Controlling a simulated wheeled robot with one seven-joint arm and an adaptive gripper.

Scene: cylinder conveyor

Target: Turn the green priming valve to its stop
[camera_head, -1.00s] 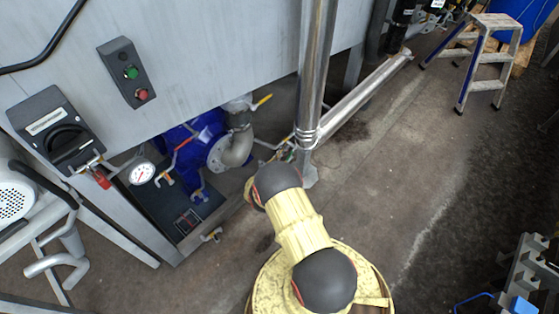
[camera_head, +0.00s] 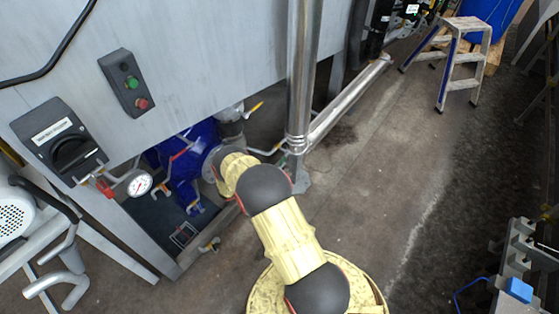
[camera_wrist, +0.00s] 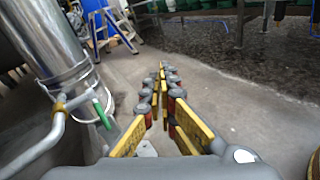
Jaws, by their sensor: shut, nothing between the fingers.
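The green valve handle (camera_wrist: 102,113) shows in the wrist view, left of my gripper. It is a thin green lever at the end of a grey pipe, beside the foot of a shiny vertical pipe (camera_wrist: 48,45). My gripper (camera_wrist: 162,72) points forward with its yellow fingers together and nothing between them. A gap shows between the fingers and the green handle. In the head view my arm hides the gripper, and I cannot make out the green handle there.
The head view shows the vertical pipe (camera_head: 304,70), a blue pump (camera_head: 189,160) with yellow-handled and red-handled valves, a gauge (camera_head: 139,184) and a switch box (camera_head: 62,143). A stepladder (camera_head: 458,55) stands at the back right. The floor right of the pipe is clear.

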